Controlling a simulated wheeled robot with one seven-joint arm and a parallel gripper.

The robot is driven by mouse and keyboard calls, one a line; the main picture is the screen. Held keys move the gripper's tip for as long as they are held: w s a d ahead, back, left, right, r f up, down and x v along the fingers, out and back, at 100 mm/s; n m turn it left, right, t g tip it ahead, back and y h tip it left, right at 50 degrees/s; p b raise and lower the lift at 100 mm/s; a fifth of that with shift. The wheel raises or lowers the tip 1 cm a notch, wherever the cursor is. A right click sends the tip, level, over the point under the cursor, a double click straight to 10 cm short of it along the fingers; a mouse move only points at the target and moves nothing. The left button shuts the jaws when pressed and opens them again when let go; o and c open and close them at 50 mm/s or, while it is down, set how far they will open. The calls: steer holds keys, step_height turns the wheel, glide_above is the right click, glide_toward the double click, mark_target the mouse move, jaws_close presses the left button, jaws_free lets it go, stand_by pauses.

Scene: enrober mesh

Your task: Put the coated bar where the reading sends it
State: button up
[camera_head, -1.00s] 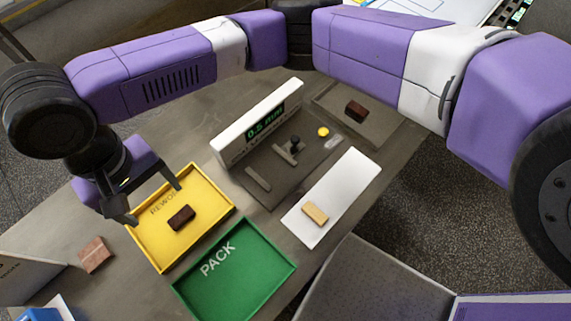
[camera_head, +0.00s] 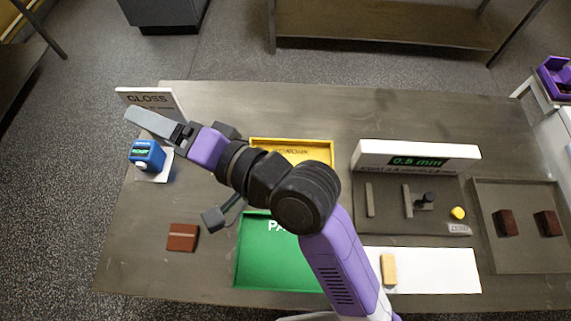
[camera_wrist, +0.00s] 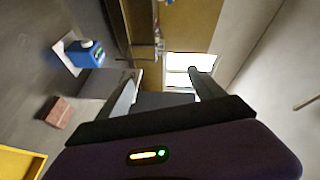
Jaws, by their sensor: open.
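My gripper (camera_head: 138,117) is open and empty at the left, above the table near the GLOSS sign; its two fingers (camera_wrist: 162,90) stand apart in the wrist view. The yellow tray (camera_head: 320,144) is mostly hidden behind my arm, so any bar in it cannot be seen. The green PACK tray (camera_head: 262,258) is partly covered by my arm; its visible part is empty. The gauge display (camera_head: 417,161) shows green digits, 0.5 or 0.8 mm. Two dark bars (camera_head: 507,222) (camera_head: 546,223) lie in the grey tray (camera_head: 520,260) at right.
A blue device (camera_head: 147,155) with a lit screen stands before the GLOSS sign (camera_head: 165,100). A reddish-brown bar (camera_head: 182,237) lies at the front left. A tan bar (camera_head: 389,270) is on the white mat (camera_head: 440,270). The back of the table is clear.

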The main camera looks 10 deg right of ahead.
steer(key=s+d+f+t+h, duration=0.1)
steer(key=s+d+f+h, duration=0.3)
steer(key=d, duration=0.5)
steer(key=s+d+f+t+h, duration=0.2)
steer(key=s+d+f+h, duration=0.2)
steer(key=s+d, duration=0.3)
steer(key=s+d+f+m+t+h, duration=0.1)
steer(key=s+d+f+h, duration=0.3)
steer(key=d, duration=0.7)
steer(key=shift+s+f+t, duration=0.25)
steer(key=shift+s+f, duration=0.15)
steer(key=shift+s, duration=0.2)
steer(key=shift+s+f+t, duration=0.25)
steer(key=shift+s+f, duration=0.15)
steer(key=shift+s, duration=0.15)
steer(key=s+d+r+n+h, duration=0.1)
steer(key=s+d+r+n, duration=0.1)
steer(key=s+d+n, duration=0.3)
steer(key=s+d, duration=0.2)
steer(key=s, duration=0.2)
steer(key=shift+s+d+r+h, duration=0.15)
steer(key=shift+d+r+h, duration=0.2)
steer(key=shift+h, duration=0.05)
steer(key=shift+f+b, duration=0.4)
